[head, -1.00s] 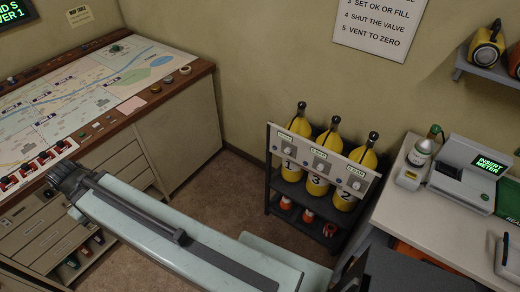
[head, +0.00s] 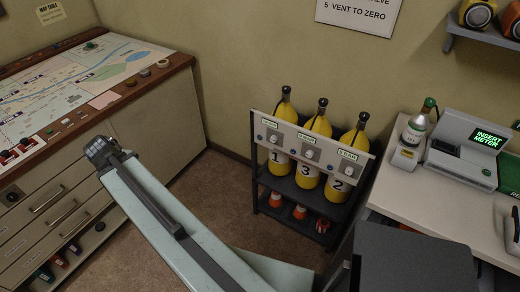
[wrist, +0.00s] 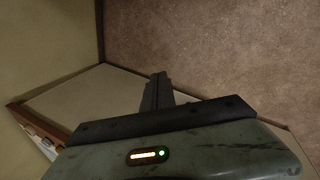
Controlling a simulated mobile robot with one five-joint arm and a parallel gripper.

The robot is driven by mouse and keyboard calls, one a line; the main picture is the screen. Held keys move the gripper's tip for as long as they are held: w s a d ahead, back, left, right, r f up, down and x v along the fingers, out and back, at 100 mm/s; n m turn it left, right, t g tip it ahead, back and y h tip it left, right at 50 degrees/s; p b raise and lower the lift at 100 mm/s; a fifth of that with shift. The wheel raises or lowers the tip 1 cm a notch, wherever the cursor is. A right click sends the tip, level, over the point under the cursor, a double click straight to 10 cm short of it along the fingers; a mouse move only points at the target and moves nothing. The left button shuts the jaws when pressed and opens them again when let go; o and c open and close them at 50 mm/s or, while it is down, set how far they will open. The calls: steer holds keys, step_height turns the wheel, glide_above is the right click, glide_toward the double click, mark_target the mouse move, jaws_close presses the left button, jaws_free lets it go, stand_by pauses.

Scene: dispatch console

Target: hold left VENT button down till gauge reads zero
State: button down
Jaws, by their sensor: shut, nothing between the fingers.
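My gripper (head: 103,152) is at the end of my pale arm at the left of the head view, in front of the map table's cabinet. It is shut and empty; its dark fingers also show in the wrist view (wrist: 157,92), with bare floor and a pale panel beyond. It touches nothing that I can see. No VENT button can be made out in either view, and no gauge reading is legible. A pale panel (head: 292,139) with round white fittings and small labels runs across the cylinder rack; I cannot tell whether these are gauges or knobs.
Three yellow cylinders (head: 310,178) stand in the dark rack (head: 300,222). The map table (head: 100,110) is at left. Carpet (head: 210,175) lies open between.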

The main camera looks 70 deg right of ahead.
mark_target(260, 138)
steer(key=s+d+f+n+g+h+b, duration=0.1)
steer(key=s+d+f+b, duration=0.25)
steer(key=d, duration=0.35)
steer(key=s+d+f+h+b, duration=0.1)
steer(key=s+d+f+b, duration=0.1)
steer(key=s+d, duration=0.4)
steer(key=s+d+f+n+g+h+b, duration=0.1)
steer(key=s+d+f+b, duration=0.2)
steer(key=d, duration=0.4)
steer(key=s+d+f+n+g+h+b, duration=0.1)
steer(key=s+d+b, duration=0.5)
steer(key=s+d, duration=0.6)
steer(key=shift+s+f+n+g+h, duration=0.3)
steer(key=shift+s+f+n, duration=0.4)
steer(key=shift+s, duration=0.5)
steer(key=shift+f, duration=0.1)
steer(key=s+d, duration=0.2)
steer(key=d, duration=0.6)
steer(key=shift+d, duration=0.2)
steer(key=shift+s+d, duration=0.15)
steer(key=shift+d, duration=0.25)
